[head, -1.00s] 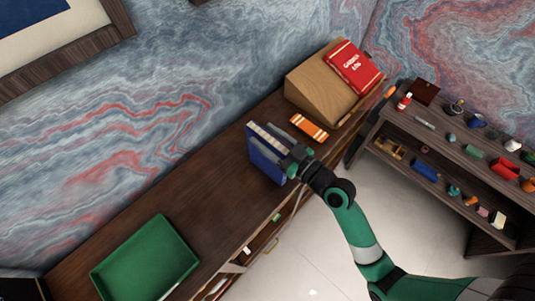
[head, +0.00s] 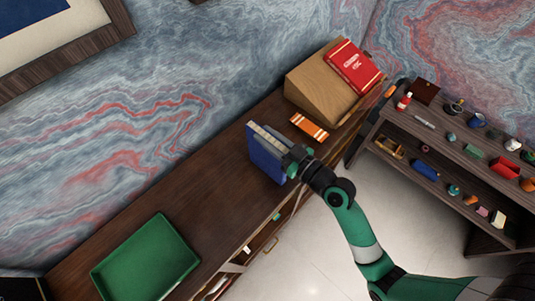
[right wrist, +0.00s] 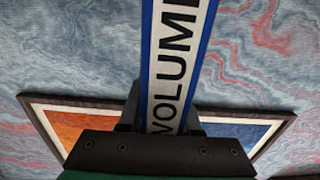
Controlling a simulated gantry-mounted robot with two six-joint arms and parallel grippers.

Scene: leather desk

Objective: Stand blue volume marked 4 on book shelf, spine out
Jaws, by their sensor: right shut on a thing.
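A blue book (head: 266,157) stands upright on the brown desk, with pale edges on top. My right gripper (head: 291,160) is shut on it from the right side. In the right wrist view the book's blue-edged spine (right wrist: 178,60) rises between my two dark fingers (right wrist: 162,115), and a white label with large dark letters reads "VOLUM". My left gripper is not in view.
A green tray (head: 146,262) lies at the desk's left. An orange striped object (head: 309,127) and a wooden slanted stand (head: 318,85) with a red book (head: 354,68) are behind the gripper. A shelf unit (head: 395,128) with small items stands at right.

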